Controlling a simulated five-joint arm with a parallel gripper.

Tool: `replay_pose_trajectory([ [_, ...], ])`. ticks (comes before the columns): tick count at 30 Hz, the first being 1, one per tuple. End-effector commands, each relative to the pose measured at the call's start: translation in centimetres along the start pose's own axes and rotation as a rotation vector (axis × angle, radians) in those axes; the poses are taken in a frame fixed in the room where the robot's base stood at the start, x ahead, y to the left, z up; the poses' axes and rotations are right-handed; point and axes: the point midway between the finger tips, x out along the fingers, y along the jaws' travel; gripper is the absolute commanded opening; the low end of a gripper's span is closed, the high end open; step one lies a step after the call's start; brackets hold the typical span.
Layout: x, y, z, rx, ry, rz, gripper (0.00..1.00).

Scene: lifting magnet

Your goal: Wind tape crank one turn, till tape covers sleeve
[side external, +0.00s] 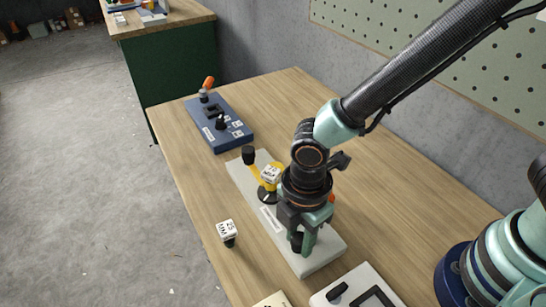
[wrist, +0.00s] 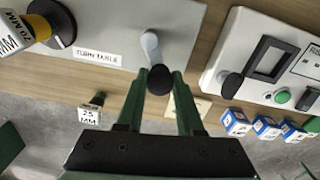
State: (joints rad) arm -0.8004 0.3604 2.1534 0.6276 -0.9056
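A pale grey board (side external: 322,263) lies on the bench; its label reads TURN TABLE in the wrist view (wrist: 98,57). A short pale crank arm (wrist: 150,45) on it ends in a black knob (wrist: 160,80). My gripper (side external: 299,240) is down at the near end of this board, its green fingers close on both sides of the knob, seemingly touching it. I cannot make out any tape or sleeve.
A white block marked 25 MM (side external: 227,228) stands left of the board. A blue board (side external: 220,122) with an orange-topped lever lies behind. A pale panel (side external: 357,288) with a dark window is in front. Several blue-and-white blocks (wrist: 267,128) stand near the panel.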

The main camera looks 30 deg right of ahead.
Motion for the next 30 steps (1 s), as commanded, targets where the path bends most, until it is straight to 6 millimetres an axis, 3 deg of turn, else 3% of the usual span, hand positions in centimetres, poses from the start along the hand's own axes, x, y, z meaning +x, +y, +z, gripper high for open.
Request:
replay_pose_trajectory([
  [11,0.0,0.2,-0.1,0.046,0.0,0.0,0.0],
  [30,-0.1,2.0,-0.3,0.477,0.0,0.0,0.0],
])
